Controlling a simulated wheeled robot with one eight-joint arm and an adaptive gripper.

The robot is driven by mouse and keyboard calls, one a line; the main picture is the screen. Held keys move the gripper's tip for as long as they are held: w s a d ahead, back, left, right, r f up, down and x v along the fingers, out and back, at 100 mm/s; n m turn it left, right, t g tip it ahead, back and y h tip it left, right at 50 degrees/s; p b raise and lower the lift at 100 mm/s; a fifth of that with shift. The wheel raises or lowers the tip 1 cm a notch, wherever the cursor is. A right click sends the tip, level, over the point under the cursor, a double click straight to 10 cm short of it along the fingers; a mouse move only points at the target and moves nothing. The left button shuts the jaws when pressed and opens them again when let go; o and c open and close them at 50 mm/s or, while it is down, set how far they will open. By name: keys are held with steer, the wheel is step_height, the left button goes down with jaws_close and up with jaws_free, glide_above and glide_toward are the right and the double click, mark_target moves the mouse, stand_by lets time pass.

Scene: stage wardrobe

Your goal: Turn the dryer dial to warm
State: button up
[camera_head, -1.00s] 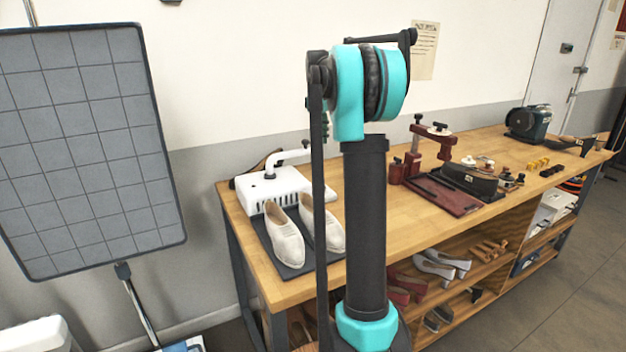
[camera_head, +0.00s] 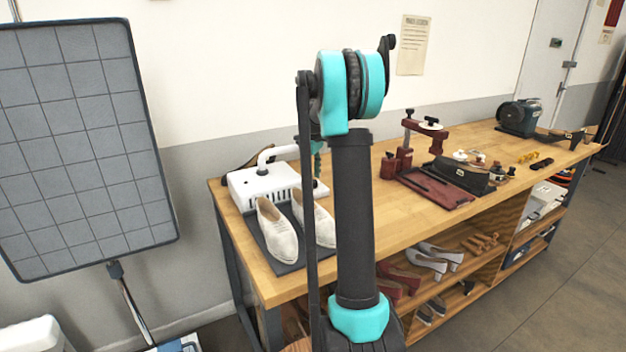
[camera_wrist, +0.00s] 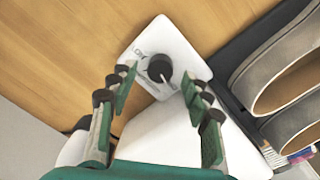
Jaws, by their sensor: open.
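The white dryer (camera_head: 262,187) stands at the left end of the workbench, with a curved white pipe on top. The pointer aims down and to the right. My gripper (camera_wrist: 160,95) is open, its fingertips on both sides of the dial and apart from it. In the head view my arm hides the dial and most of my gripper.
A pair of pale shoes (camera_head: 279,232) stands on a dark mat just in front of the dryer, close to my gripper's right side in the wrist view. A red clamp stand (camera_head: 410,150) and a dark red tray (camera_head: 437,188) are farther right. Bare wood (camera_head: 370,215) lies between.

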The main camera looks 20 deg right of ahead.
steer(key=shift+f, duration=0.65)
steer(key=shift+c, duration=0.6)
jaws_close()
